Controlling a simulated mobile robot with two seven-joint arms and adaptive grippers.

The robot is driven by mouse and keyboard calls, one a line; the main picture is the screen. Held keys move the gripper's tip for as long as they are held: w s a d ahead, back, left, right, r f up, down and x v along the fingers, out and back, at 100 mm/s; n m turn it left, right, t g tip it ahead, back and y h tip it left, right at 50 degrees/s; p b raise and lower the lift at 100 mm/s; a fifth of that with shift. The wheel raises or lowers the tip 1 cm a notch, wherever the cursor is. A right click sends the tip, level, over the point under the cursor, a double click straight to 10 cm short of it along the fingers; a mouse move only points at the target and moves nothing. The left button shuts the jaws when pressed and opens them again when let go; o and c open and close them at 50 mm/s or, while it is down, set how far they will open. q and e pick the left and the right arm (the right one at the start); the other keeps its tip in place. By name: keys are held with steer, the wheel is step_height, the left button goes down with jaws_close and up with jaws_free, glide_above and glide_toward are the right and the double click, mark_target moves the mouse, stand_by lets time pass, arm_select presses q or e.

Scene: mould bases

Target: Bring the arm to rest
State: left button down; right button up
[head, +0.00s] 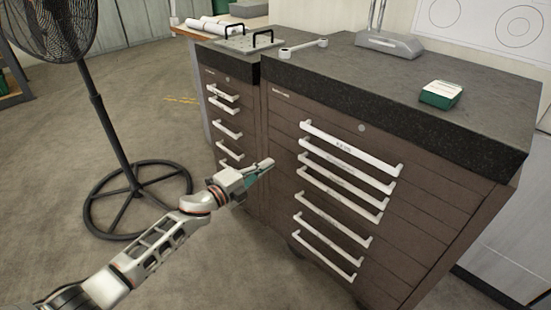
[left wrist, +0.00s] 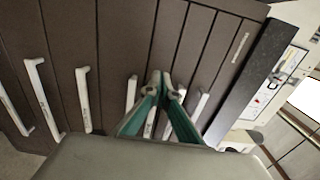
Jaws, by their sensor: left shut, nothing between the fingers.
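My left arm comes in from the lower left of the head view. Its left gripper (head: 268,164) is in front of the brown drawer cabinets, near the gap between the two. In the left wrist view the two green-lined fingers of the left gripper (left wrist: 160,80) meet at their tips, shut and empty. Behind them are the drawer fronts and white handles; I cannot tell how close the tips are to them. My right gripper is in neither view.
A black fan (head: 96,100) stands at left. Floor between is clear.

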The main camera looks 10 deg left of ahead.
arm_select(q)
steer(key=s+a+f+n+g+y+p, duration=0.1)
steer(key=s+n, duration=0.6)
steer(key=s, duration=0.8)
steer(key=s+a+f+n+g+y+p, duration=0.1)
steer(key=s+a+f+n+y+p, duration=0.3)
steer(key=s, duration=1)
steer(key=s+a+f+n+g+y+p, duration=0.1)
steer(key=s+a+f+n+y+p, duration=0.2)
steer(key=s+f+n, duration=0.4)
steer(key=s+n+p, duration=0.1)
steer(key=s+n, duration=0.2)
steer(key=s, duration=0.5)
steer(key=shift+s+a+f+g, duration=0.3)
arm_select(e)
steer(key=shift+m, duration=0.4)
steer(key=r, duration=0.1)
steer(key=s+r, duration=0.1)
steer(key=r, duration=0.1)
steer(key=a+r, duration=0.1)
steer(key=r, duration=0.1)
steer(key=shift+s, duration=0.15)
